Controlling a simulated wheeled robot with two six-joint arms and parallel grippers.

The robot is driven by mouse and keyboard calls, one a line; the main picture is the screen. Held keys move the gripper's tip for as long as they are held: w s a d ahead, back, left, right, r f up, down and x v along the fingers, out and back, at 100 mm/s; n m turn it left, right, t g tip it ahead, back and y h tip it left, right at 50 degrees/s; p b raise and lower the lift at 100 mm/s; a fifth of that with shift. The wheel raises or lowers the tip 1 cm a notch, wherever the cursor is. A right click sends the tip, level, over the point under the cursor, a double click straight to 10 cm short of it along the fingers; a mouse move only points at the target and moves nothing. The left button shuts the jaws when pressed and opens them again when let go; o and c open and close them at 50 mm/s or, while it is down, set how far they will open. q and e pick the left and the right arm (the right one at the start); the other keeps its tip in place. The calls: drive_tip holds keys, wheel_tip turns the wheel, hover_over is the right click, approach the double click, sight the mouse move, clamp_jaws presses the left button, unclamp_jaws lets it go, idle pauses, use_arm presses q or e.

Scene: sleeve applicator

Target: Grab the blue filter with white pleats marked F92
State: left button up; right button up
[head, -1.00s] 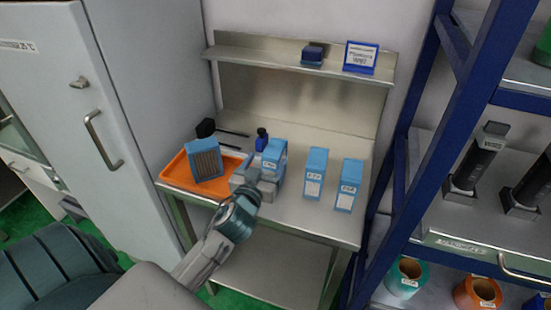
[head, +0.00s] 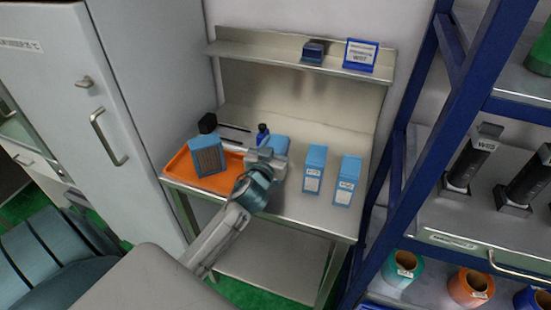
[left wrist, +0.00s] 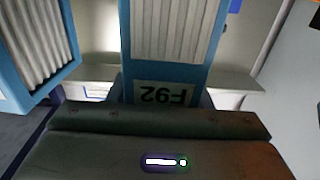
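The blue filter with white pleats (left wrist: 170,30) fills the upper middle of the left wrist view, its label reading F92 upside down. In the head view its blue top (head: 277,143) shows on the metal bench, and its front is mostly hidden by my left gripper (head: 265,160). The gripper is right in front of the filter, close to it or touching. The fingers do not show clearly, so I cannot tell whether they are open or shut on it. My right gripper is not in view.
Two more blue filters stand to the right, the nearer one (head: 314,170) and a farther one (head: 347,181). Another filter (head: 209,158) sits in an orange tray (head: 176,172) at left. A small blue bottle (head: 262,131) stands behind. A shelf (head: 275,54) runs above.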

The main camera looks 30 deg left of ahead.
use_arm(q)
drive_tip(key=c, duration=0.7)
